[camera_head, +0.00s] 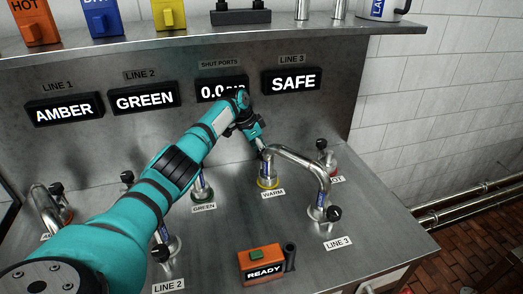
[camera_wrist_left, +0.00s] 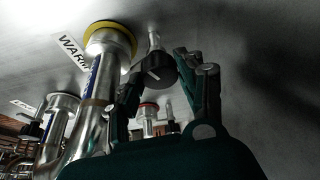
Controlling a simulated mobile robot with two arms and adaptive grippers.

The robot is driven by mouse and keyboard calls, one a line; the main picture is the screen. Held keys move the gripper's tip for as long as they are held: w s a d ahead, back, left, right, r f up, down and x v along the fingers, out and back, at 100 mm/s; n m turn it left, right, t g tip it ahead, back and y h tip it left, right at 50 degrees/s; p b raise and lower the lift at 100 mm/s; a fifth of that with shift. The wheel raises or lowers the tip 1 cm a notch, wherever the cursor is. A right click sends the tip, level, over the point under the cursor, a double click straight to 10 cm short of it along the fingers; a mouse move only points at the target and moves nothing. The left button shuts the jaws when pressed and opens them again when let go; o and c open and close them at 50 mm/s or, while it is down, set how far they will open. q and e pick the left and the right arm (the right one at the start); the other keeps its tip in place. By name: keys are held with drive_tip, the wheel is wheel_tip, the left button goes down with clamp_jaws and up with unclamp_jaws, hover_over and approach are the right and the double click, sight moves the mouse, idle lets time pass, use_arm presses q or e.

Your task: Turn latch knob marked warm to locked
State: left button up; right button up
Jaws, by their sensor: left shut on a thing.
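The WARM port (camera_head: 268,176) stands on the steel bench with a yellow ring and a label in front. A bent silver pipe (camera_head: 302,162) runs from it to the LINE 3 port. In the left wrist view the port (camera_wrist_left: 108,42) is at the upper left, and its black latch knob (camera_wrist_left: 159,69) is beside it. My left gripper (camera_head: 261,146) reaches down behind the WARM port in the head view and hides the knob there. In the left wrist view my left gripper (camera_wrist_left: 160,85) has its fingers on both sides of the knob, shut on it. My right gripper is not in view.
Other ports with black knobs stand close by: GREEN (camera_head: 203,190), LINE 3 (camera_head: 323,213), and one at the back right (camera_head: 327,160). A READY box (camera_head: 264,266) sits at the front. Displays (camera_head: 64,109) line the back panel under a shelf (camera_head: 210,40).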

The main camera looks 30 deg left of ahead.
use_arm(q)
drive_tip(key=o, duration=1.1)
drive_tip(key=shift+o, duration=0.2)
